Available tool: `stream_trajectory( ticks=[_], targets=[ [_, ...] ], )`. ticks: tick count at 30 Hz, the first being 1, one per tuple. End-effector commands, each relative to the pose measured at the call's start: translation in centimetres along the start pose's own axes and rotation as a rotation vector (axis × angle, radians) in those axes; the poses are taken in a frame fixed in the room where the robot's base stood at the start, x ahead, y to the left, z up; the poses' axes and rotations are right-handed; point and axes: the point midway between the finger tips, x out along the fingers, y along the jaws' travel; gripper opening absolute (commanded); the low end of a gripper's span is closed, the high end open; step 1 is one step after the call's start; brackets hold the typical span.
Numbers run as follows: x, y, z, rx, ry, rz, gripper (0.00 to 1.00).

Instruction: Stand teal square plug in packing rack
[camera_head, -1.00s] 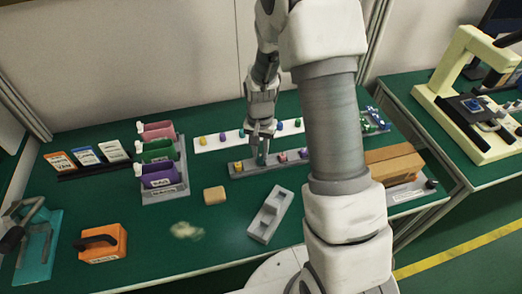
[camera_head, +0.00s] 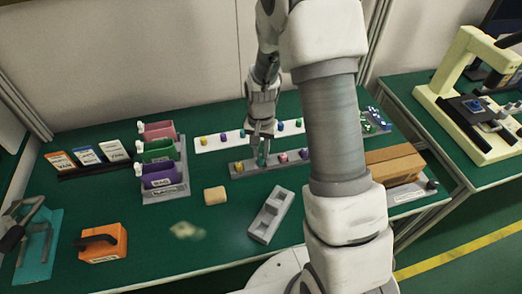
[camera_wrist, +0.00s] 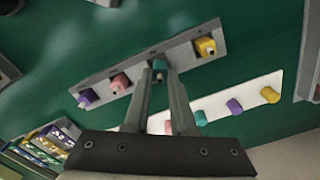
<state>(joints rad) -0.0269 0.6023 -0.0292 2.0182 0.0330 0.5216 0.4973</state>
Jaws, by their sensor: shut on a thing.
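The teal plug (camera_wrist: 159,66) is between the fingertips of my gripper (camera_wrist: 160,74) in the wrist view. My gripper is shut on it. In the head view my gripper (camera_head: 262,152) points down over the grey rack (camera_head: 250,173), with the teal plug (camera_head: 263,160) at its tips. The grey rack also shows in the wrist view (camera_wrist: 184,56), holding a yellow plug (camera_wrist: 206,46), a pink plug (camera_wrist: 120,83) and a purple plug (camera_wrist: 88,97). The teal plug is in line with these, between yellow and pink. I cannot tell whether its lower end is seated; the fingers partly hide it.
A white strip (camera_head: 209,147) with several coloured plugs lies just behind the grey rack. Coloured bins (camera_head: 160,178) stand left, a tan block (camera_head: 215,195) and a grey fixture (camera_head: 268,215) in front, a cardboard box (camera_head: 393,163) right.

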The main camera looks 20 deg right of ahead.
Motion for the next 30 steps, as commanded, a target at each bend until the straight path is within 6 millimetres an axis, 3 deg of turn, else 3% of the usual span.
stream_trajectory(
  ticks=[17,30],
  targets=[
    [0.82,-0.01,0.00,0.000,0.000,0.000,0.00],
    [-0.09,-0.03,0.00,0.000,0.000,0.000,0.00]
  ],
)
